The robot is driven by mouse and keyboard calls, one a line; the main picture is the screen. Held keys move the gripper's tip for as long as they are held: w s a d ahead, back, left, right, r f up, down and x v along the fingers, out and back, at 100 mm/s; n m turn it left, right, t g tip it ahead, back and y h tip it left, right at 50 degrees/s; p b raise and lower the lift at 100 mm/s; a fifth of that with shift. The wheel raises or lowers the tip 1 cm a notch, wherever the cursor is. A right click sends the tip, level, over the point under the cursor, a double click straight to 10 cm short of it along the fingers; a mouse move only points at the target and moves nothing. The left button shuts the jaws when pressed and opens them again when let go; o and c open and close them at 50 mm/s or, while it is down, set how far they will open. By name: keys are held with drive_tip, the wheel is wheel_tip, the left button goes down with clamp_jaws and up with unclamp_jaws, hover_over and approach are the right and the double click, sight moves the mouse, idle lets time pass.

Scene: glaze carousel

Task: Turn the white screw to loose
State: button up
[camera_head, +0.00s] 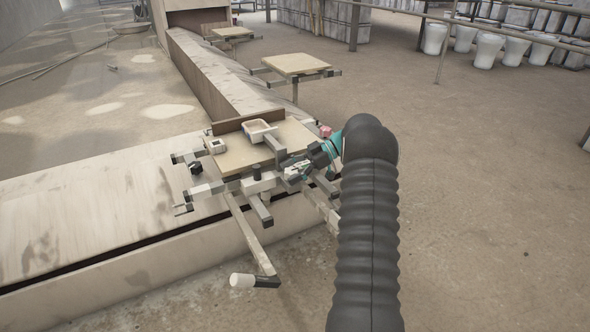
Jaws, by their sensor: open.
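The glaze carousel stand has a square tan top board (236,160) and several grey and white arms beneath it. A crank bar (252,238) slants down toward the front and ends in a white cylindrical grip (242,281). No part can be clearly made out as the white screw; small pale parts under the board's right edge are partly hidden by my gripper. My gripper (293,172) is at the board's right front edge, close to the arms there. It looks open, with nothing clearly between its fingers; whether it touches the stand cannot be told.
A small tray (259,131) sits at the board's back edge. Black knobs (196,167) (257,172) stick out near the board. A low concrete ledge (85,225) runs under the stand. Two more tables (295,63) (232,32) stand behind. Open floor lies to the right.

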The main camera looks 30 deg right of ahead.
drive_tip(key=v, duration=1.2)
